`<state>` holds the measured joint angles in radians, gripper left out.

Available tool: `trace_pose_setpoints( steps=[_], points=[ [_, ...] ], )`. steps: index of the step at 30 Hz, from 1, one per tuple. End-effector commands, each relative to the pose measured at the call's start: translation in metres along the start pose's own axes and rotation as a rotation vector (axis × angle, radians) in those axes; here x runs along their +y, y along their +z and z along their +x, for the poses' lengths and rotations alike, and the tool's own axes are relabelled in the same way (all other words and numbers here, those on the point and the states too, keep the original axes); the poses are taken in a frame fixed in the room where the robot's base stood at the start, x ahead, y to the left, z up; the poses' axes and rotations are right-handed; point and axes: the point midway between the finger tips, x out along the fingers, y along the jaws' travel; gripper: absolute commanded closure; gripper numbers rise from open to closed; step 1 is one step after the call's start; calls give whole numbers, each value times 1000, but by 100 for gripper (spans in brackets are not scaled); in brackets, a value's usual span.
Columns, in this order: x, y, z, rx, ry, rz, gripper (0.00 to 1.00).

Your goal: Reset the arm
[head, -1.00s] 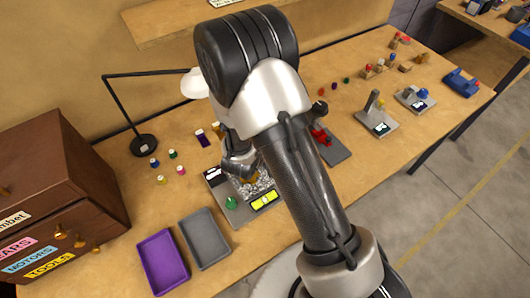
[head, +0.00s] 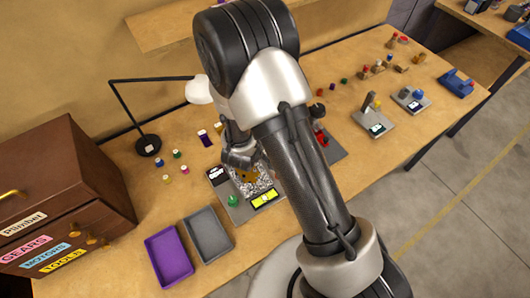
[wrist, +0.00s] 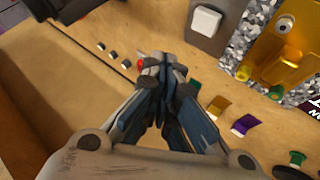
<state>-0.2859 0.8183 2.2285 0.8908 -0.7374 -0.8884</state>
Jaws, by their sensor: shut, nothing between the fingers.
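My gripper (wrist: 163,65) shows in the wrist view with its two fingers together and nothing between them. It hangs above the wooden table (wrist: 80,80). In the head view my arm crosses the middle of the picture, and my gripper (head: 240,155) is partly hidden, close to the grey station (head: 240,212) with a green knob and a yellow-green display. In the wrist view a yellow transparent part (wrist: 290,45) sits on that station at the upper right.
A purple tray (head: 169,258) and a grey tray (head: 208,235) lie at the front. A brown drawer cabinet (head: 60,190) stands left, a lamp (head: 148,145) behind. Several small coloured pegs (head: 178,154) stand near the lamp. More stations (head: 375,122) lie right.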

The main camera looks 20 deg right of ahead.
Motion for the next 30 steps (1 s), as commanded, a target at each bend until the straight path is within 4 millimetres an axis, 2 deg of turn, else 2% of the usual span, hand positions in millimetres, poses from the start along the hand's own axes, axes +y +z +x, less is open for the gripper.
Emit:
trace_pose_setpoints(
  steps=[13, 17, 20, 24, 27, 30],
  points=[
    [0, -1, -1, 1, -2, 2, 100],
    [3, -16, -11, 17, -43, 39, 100],
    [6, -41, -36, 39, -130, 102, 100],
    [18, -77, -90, 63, -288, 193, 100],
    [29, -89, -135, 64, -388, 233, 100],
    [43, -92, -180, 54, -466, 258, 100]
  ],
)
